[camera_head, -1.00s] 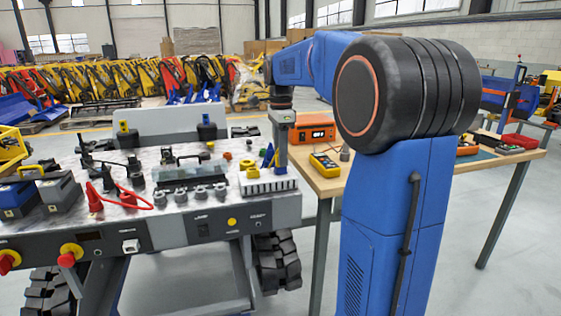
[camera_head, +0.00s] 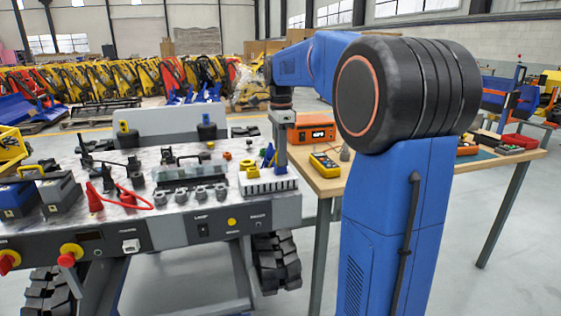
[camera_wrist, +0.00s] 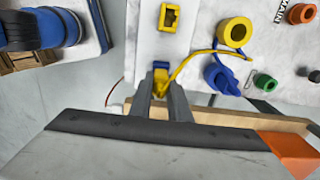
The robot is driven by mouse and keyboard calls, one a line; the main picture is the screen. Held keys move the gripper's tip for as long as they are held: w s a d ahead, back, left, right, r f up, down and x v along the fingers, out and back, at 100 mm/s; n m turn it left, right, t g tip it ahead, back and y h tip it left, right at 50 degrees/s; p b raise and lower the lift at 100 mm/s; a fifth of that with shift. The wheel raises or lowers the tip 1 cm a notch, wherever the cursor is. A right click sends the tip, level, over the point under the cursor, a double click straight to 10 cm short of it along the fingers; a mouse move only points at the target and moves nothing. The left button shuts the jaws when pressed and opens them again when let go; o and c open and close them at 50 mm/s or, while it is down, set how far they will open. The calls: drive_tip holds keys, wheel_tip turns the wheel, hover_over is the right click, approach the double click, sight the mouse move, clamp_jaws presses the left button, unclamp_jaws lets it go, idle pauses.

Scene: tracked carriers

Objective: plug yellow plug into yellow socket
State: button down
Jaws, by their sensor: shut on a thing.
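My gripper (camera_wrist: 161,92) is shut on the yellow plug (camera_wrist: 161,76), which shows between its two grey fingers in the wrist view. A yellow cable (camera_wrist: 192,56) runs from the plug up and right to a yellow ring-shaped part (camera_wrist: 233,32). The yellow socket (camera_wrist: 169,17), a rectangular frame with a dark opening, is on a white panel, above the plug in the wrist picture and apart from it. In the head view my gripper (camera_head: 281,158) is over the right end of the bench cart; the plug is too small to tell there.
Blue (camera_wrist: 221,78), green (camera_wrist: 264,82) and orange (camera_wrist: 302,13) round parts lie right of the socket. On the cart (camera_head: 205,225), black clamps and a red cable (camera_head: 132,198) stand left. A wooden table (camera_head: 320,185) with an orange-cased device (camera_head: 312,134) adjoins at right.

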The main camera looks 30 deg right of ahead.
drive_tip(key=shift+r, duration=0.55)
drive_tip(key=shift+r, duration=0.35)
drive_tip(key=shift+r, duration=0.35)
drive_tip(key=shift+r, duration=1.65)
drive_tip(key=c, duration=2.4)
unclamp_jaws()
clamp_jaws()
